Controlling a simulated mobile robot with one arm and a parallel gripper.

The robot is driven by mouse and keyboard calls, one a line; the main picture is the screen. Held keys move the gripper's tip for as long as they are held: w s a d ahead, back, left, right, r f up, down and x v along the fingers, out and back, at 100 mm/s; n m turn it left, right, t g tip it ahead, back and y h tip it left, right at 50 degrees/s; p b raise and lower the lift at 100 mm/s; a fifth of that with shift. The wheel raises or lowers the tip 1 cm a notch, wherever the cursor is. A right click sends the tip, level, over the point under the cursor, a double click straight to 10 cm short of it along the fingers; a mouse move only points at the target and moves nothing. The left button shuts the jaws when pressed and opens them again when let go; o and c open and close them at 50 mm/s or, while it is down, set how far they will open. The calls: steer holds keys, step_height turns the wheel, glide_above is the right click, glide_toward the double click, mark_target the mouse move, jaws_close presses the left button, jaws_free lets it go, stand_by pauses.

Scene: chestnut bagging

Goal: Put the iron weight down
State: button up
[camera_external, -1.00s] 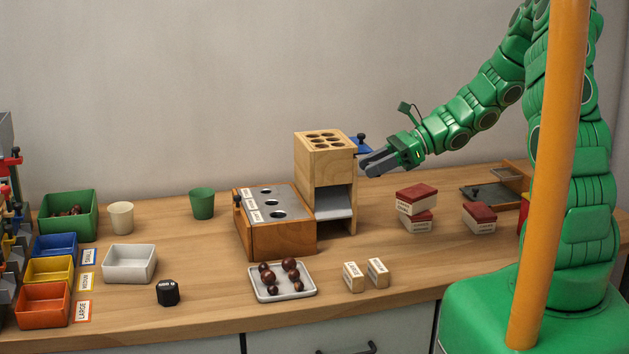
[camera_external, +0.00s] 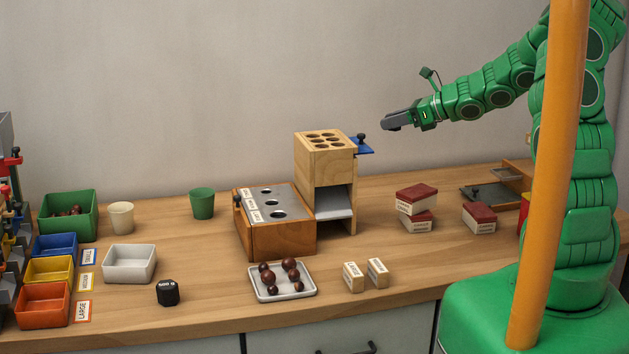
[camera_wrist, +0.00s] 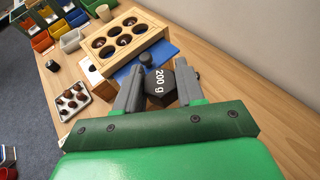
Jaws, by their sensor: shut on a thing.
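My gripper (camera_external: 394,121) is in the air to the right of the wooden tower and higher than its top. In the wrist view, my gripper (camera_wrist: 158,77) is shut on a dark, faceted iron weight (camera_wrist: 157,84) marked "200 g". The weight sits between the two grey fingers, clear of the table. In the outside view I cannot make out the weight from the dark fingers. Another black, faceted piece with a light label (camera_external: 168,292) stands on the table at the front left.
The wooden tower (camera_external: 325,166) has holes on top and a blue slide (camera_external: 364,147) sticking out on its right. Red-lidded boxes (camera_external: 416,199) stand right of it. A white tray (camera_external: 283,295) holds several chestnuts. Bare table lies between the small blocks (camera_external: 377,272) and the red-lidded boxes.

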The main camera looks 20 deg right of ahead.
steer(key=w+d+m+t+h, duration=0.1)
steer(key=w+d+m+t, duration=0.1)
steer(key=d, duration=0.2)
glide_above(380, 196)
steer(key=s, duration=0.1)
step_height(380, 196, down, 20)
steer(key=shift+f, duration=0.1)
steer(key=shift+w+f, duration=0.65)
steer(key=shift+f, duration=1.6)
steer(key=shift+f, duration=0.1)
steer(key=o, duration=1.2)
